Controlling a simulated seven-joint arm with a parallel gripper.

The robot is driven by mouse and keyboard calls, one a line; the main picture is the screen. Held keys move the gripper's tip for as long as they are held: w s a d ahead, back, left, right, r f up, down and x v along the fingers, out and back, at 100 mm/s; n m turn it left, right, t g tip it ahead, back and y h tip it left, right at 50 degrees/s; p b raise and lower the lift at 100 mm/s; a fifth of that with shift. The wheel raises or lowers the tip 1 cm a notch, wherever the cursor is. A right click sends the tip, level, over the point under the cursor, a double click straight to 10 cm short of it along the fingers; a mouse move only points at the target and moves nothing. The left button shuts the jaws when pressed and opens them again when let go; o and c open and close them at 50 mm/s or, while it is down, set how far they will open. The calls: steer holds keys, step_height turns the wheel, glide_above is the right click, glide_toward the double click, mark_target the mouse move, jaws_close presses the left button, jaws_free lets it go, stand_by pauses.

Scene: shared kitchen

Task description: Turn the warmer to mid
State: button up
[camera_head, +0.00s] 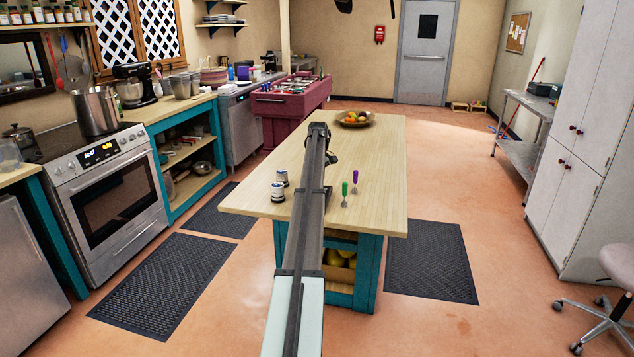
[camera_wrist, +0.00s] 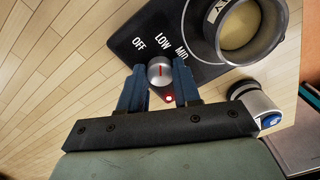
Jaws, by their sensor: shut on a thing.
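In the wrist view, the warmer's black panel (camera_wrist: 128,42) lies on the light wood tabletop and carries the labels OFF, LOW and MID. The warmer's silver knob (camera_wrist: 160,71) has a red line that runs nearly straight up the picture, roughly toward LOW. My gripper (camera_wrist: 160,84) has its two blue fingers on either side of the knob and is shut on it. A small red light (camera_wrist: 169,98) glows just below the knob. A round metal container (camera_wrist: 243,25) with pale contents stands on the panel's right part. In the head view my arm hides most of the warmer's area.
A white-and-blue jar (camera_wrist: 262,105) stands right of my gripper. On the island table (camera_head: 240,201) are jars (camera_head: 278,191), green and purple-handled utensils (camera_head: 345,190), and a fruit bowl (camera_head: 354,119). The table's right side is mostly clear.

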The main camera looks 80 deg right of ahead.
steer(key=m, duration=0.5)
steer(key=shift+m, duration=0.3)
steer(key=m, duration=0.5)
steer(key=shift+a, duration=0.1)
steer(key=shift+m, duration=0.3)
steer(key=o, duration=1.1)
steer(key=shift+c, duration=0.2)
step_height(320, 180, up, 14)
steer(key=shift+s, duration=0.15)
steer(key=shift+f, duration=0.1)
